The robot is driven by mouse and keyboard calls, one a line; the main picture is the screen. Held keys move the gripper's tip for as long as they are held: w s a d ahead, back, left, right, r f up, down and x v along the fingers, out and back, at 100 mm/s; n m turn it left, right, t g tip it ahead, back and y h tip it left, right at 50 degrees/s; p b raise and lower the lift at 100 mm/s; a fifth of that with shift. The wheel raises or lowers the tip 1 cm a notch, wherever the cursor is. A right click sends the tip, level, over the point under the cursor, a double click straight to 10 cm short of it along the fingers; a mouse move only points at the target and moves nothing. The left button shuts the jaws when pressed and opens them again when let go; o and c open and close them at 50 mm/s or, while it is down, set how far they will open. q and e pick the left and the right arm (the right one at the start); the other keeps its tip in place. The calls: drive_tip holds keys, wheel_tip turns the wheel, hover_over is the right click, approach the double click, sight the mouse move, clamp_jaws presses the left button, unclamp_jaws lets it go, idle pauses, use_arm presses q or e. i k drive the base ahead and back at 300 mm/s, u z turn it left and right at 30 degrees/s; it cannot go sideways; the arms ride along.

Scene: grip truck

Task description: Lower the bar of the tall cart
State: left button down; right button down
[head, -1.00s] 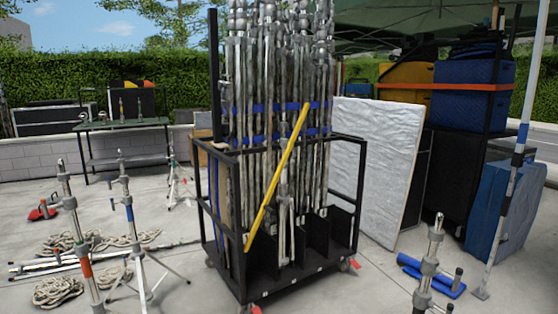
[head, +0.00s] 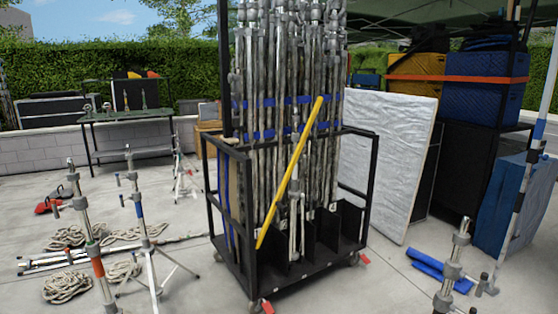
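The tall cart (head: 372,190) is a black metal frame on casters with red brake tabs, packed with upright grey stands (head: 270,120) and blue bands. A yellow bar (head: 290,170) slants across its front, upper end to the right near the stands' middle, lower end at left by the cart's lower front. Whether the bar is fixed at either end is too small to tell. Neither of my grippers is in view.
Light stands (head: 147,225) and coiled ropes (head: 68,288) are on the ground at left. A white quilted panel (head: 392,150) leans behind the cart at right. Another stand (head: 452,265) and blue rolls (head: 425,265) are at the right front. Some pavement before the cart is clear.

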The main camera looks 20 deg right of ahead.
sight(277, 203)
drive_tip(key=i, duration=1.55)
drive_tip(key=z, duration=1.7)
drive_tip(key=i, duration=1.65)
drive_tip(key=u, duration=0.95)
